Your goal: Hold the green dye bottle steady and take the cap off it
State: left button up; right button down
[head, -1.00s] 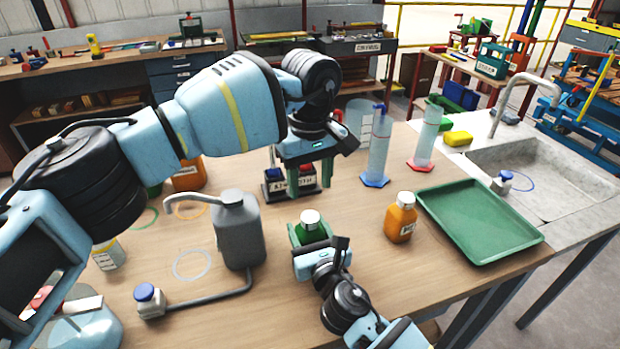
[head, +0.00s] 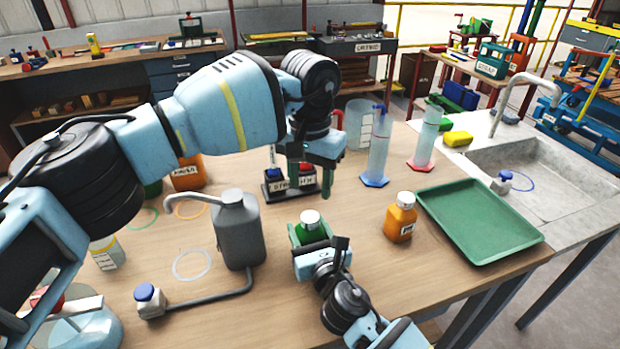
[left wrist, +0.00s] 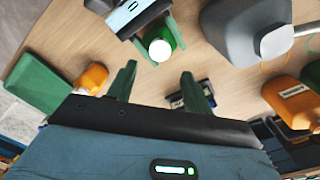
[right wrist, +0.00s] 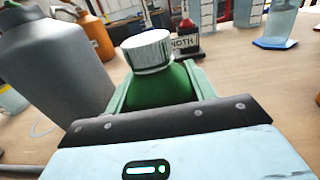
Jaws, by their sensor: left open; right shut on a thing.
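The green dye bottle (head: 311,232) stands upright on the table, its white cap (head: 310,217) on top. My right gripper (head: 311,243) is shut around the bottle's body from the near side. The right wrist view shows the green bottle (right wrist: 160,86) between the fingers, with the ribbed white cap (right wrist: 148,50) clear above them. My left gripper (head: 311,178) is open and empty, above and beyond the bottle. In the left wrist view its two fingers (left wrist: 157,88) are spread, and the cap (left wrist: 160,50) shows beyond the gap, not between them.
A grey jug (head: 238,235) stands close left of the bottle. An orange bottle (head: 400,218) and a green tray (head: 485,250) are to the right. A small rack of labelled bottles (head: 275,190) is behind, near my left gripper.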

aim_at(310, 216)
pick_arm(q)
jog(key=shift+f, duration=3.95)
